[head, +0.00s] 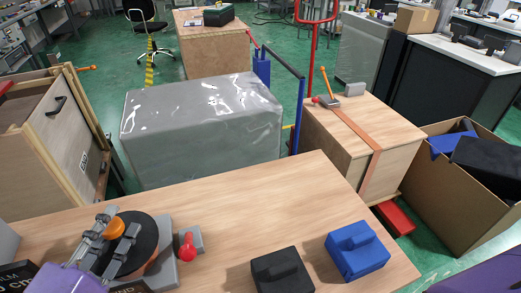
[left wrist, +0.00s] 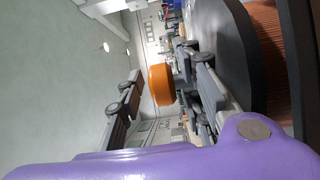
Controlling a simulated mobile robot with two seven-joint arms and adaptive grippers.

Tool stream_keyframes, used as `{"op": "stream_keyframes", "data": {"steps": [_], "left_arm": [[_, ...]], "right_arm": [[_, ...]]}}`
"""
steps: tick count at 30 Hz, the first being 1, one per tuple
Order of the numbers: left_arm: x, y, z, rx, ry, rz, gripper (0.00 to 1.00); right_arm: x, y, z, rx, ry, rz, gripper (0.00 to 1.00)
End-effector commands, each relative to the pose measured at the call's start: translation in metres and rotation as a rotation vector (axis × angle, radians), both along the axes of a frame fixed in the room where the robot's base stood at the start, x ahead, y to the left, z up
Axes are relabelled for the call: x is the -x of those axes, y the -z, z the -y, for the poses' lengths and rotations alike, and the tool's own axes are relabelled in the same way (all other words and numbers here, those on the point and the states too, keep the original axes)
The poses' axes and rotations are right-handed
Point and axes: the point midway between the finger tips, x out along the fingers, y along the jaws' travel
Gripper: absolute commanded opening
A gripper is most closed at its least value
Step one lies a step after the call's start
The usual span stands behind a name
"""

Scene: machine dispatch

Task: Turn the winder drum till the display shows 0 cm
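The winder's black drum (head: 145,243) sits on a grey base at the table's front left and also fills the right of the left wrist view (left wrist: 232,60). An orange knob (head: 117,229) stands on the drum; it also shows in the left wrist view (left wrist: 161,84). My left gripper (head: 112,230) is open over the drum, its fingers spread on either side of the knob. In the left wrist view a gap shows on the knob's left; contact on its right cannot be told. The display (head: 20,277) is mostly hidden; only "cm" shows, no number.
A red-knobbed lever (head: 187,246) stands right of the drum. A black block (head: 282,272) and a blue block (head: 357,251) lie on the table's (head: 260,205) right side. The table's middle is clear. A grey covered box (head: 200,130) stands beyond it.

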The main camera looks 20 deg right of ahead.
Motion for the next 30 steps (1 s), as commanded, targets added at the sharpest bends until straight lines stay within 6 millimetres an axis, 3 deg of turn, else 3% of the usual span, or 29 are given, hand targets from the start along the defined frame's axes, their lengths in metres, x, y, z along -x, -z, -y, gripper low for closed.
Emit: {"op": "stream_keyframes", "data": {"steps": [5,13,30], "left_arm": [[0.0,0.0007,0.0001,-0.001,0.0,-0.001,0.34],[0.0001,0.0002,0.0001,0.0,0.0,0.0,0.01],[-0.0096,-0.0049,0.0056,0.0,-0.01,0.009,0.0]], "right_arm": [[-0.0025,-0.0009,-0.001,-0.002,-0.001,0.004,0.0],[-0.0033,-0.0019,-0.0011,-0.001,-0.002,0.006,0.0],[-0.0085,-0.0094,-0.0012,-0.003,-0.001,0.018,0.0]]}}
